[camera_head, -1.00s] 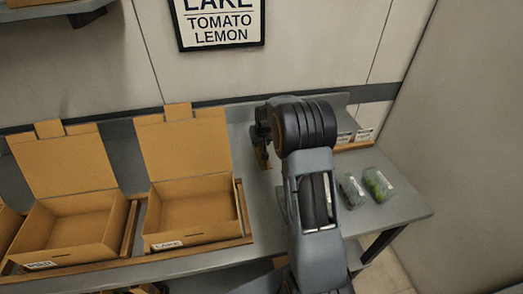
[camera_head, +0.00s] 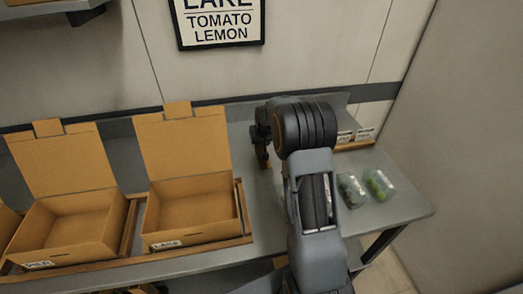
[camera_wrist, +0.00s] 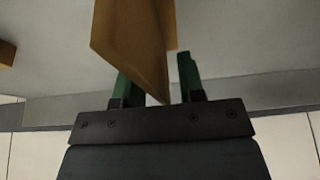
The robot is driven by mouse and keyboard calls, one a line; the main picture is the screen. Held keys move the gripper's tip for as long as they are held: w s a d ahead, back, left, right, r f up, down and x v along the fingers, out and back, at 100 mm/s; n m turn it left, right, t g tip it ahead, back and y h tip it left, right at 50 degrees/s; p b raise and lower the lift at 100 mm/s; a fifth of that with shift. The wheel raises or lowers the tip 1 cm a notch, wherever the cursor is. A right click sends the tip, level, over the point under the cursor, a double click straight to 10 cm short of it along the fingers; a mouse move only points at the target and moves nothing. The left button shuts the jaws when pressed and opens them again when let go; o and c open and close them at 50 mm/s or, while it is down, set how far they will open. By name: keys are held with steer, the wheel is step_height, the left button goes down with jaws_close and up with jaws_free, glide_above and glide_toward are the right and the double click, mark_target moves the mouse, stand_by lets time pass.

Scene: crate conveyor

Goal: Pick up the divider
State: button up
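The divider, a tan cardboard piece (camera_wrist: 130,40), fills the upper middle of the wrist view. It narrows to a tip in the space between the green fingers of my gripper (camera_wrist: 160,80). The fingers stand apart, with a visible gap beside the right finger; the left finger is partly hidden behind the cardboard. In the head view my gripper (camera_head: 260,138) is over the grey table, right of the boxes.
An open cardboard box labelled LAKE (camera_head: 190,235) and another open box (camera_head: 70,250) stand on the left. Clear packs (camera_head: 378,185) with green contents lie at the table's right (camera_head: 405,210). White-labelled items (camera_head: 355,133) stand behind my arm. A wall borders the right.

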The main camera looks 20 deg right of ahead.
steer(key=shift+c, duration=0.2)
jaws_close()
steer(key=shift+r, duration=0.1)
